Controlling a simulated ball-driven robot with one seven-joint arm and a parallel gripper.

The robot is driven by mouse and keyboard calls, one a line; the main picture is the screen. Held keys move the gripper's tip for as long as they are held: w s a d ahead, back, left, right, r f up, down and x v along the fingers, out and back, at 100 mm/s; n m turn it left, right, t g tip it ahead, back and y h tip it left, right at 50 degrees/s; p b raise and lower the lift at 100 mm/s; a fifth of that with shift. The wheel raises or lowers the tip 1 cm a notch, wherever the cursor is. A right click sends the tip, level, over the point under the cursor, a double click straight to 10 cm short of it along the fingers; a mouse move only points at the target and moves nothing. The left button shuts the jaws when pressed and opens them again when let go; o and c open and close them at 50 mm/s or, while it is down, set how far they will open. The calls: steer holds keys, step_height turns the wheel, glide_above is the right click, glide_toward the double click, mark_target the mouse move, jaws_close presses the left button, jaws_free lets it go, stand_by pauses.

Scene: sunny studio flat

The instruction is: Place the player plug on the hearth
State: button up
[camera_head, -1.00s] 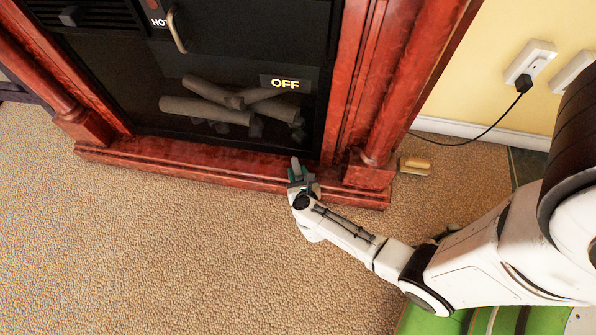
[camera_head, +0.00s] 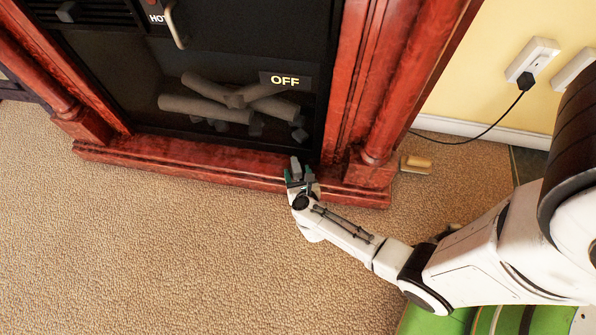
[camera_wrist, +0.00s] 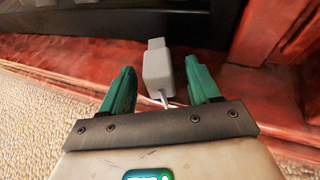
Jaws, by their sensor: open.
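The player plug (camera_wrist: 158,72) is a small grey block with a narrower front end and a thin pale cord at its back. In the wrist view it lies between the two green fingers of my gripper (camera_wrist: 160,68), with gaps on both sides. It appears to rest on the hearth (camera_wrist: 72,58), the red wooden ledge at the foot of the fireplace. In the head view the plug (camera_head: 295,163) shows as a small grey tip at the ledge (camera_head: 200,165). My gripper (camera_head: 298,177) is open around it. The plug's underside is hidden.
The black fireplace front with grey logs (camera_head: 215,101) and an OFF label stands behind the ledge. A red pillar (camera_head: 386,110) rises to the right. A black plug (camera_head: 525,82) sits in a wall outlet (camera_head: 541,56). A small tan object (camera_head: 416,164) lies beside the pillar. Carpet (camera_head: 130,250) is clear at left.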

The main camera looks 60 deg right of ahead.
steer(key=p+v, duration=0.5)
steer(key=v, duration=0.7)
steer(key=w+a+r+n+t+y, duration=0.2)
steer(key=w+a+r+n+y, duration=0.45)
steer(key=n, duration=0.75)
steer(key=w+a+r+n+t+y, duration=0.1)
steer(key=w+a+r+n+y, duration=0.55)
steer(key=n, duration=0.75)
steer(key=s+d+r+n+g+h, duration=0.1)
steer(key=s+d+r+n+g, duration=0.1)
steer(key=s+n, duration=0.3)
steer(key=s+d+r+n+g+h, duration=0.1)
steer(key=s+d+r+n+g, duration=0.2)
steer(key=s+d+n+g, duration=0.1)
steer(key=s+d+r+n+g+h, duration=0.1)
steer(key=s+d+n+g, duration=0.3)
steer(key=s+n, duration=0.4)
steer(key=shift+s+r+g, duration=0.6)
steer(key=shift+s+r, duration=0.2)
step_height(320, 180, up, 36)
steer(key=p, duration=3.5)
steer(key=shift+f, duration=0.15)
